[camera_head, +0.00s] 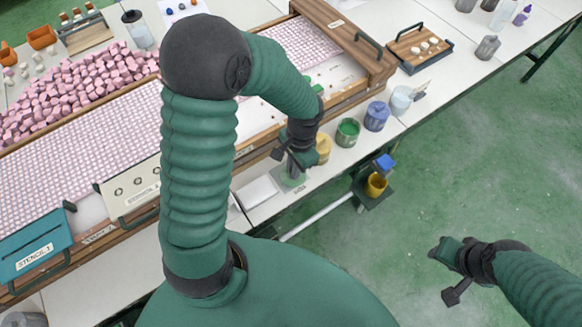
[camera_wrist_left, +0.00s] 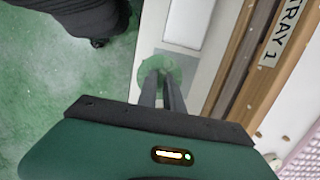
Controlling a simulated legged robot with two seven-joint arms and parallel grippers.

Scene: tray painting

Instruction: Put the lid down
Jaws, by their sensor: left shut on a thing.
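My left gripper (camera_head: 291,168) is shut on a green lid (camera_wrist_left: 166,66), a round disc under the fingertips in the left wrist view. The lid also shows in the head view (camera_head: 293,180), partly hidden by the gripper. It is over a grey square (camera_wrist_left: 180,61) on the white table; I cannot tell whether it touches. The green paint cup (camera_head: 348,132) stands uncovered to the right, its green contents showing. My right gripper (camera_head: 441,262) is over the floor at the lower right, away from the table; its jaw opening is unclear.
A yellow cup (camera_head: 323,148), a blue cup (camera_head: 376,116) and a white cup (camera_head: 402,99) stand along the table's front edge. A wooden tray frame (camera_head: 345,40) lies behind my left gripper. A white pad (camera_head: 257,191) lies to its left.

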